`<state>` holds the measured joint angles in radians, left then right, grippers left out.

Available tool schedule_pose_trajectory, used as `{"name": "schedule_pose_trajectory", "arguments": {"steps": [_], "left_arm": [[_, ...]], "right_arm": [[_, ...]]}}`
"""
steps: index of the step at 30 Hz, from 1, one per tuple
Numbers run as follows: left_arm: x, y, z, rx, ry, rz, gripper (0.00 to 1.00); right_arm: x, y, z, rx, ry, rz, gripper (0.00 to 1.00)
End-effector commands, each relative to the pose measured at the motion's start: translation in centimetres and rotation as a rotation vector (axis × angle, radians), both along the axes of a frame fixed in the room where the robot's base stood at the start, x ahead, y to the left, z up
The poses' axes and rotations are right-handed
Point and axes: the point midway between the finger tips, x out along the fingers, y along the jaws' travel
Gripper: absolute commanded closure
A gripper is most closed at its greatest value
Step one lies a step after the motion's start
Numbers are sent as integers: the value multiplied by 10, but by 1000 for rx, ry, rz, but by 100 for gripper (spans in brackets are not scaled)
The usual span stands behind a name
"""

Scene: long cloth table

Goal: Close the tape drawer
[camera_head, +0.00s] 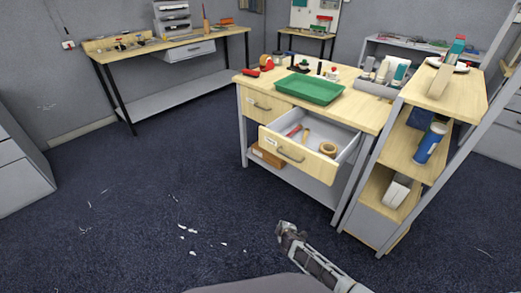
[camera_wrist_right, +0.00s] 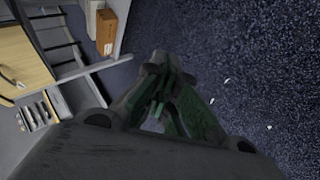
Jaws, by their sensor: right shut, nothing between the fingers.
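The tape drawer (camera_head: 294,153) is pulled out from the front of the wooden workbench (camera_head: 360,108). Its wooden front has a metal handle and a small label. A roll of tape (camera_head: 328,149) and a few tools with red and wooden handles lie inside it. My right gripper (camera_head: 284,229) is low over the floor in front of the bench, shut and empty, apart from the drawer. In the right wrist view its fingers (camera_wrist_right: 163,100) are together over the blue carpet, with the bench at the left. My left gripper is not in view.
A second drawer (camera_head: 264,105), at the left, is shut. A green tray (camera_head: 308,89) and several small items stand on the bench. A wooden shelf rack (camera_head: 415,140) stands close at the right. The carpet in front and left is open, with white scraps.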

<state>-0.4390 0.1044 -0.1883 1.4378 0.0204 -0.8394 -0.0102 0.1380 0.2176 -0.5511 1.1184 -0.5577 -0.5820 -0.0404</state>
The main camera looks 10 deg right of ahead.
Motion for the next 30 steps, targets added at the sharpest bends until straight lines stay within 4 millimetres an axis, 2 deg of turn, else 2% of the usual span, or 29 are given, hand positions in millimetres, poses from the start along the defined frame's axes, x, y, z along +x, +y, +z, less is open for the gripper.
{"name": "schedule_pose_trajectory", "arguments": {"steps": [1, 6, 15, 20, 24, 27, 30], "left_arm": [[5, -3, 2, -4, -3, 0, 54], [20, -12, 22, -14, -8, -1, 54], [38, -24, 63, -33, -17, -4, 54], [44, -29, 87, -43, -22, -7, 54], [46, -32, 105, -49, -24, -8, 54], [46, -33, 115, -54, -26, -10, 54], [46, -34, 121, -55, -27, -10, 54]], "right_arm": [[17, 6, 12, -24, -38, 21, 100], [62, 26, 65, -112, -158, 81, 100], [117, 64, 166, -262, -385, 156, 100], [133, 85, 222, -338, -513, 181, 100], [139, 101, 264, -393, -608, 193, 100], [139, 109, 284, -417, -655, 197, 100], [139, 113, 296, -431, -682, 198, 100]]}}
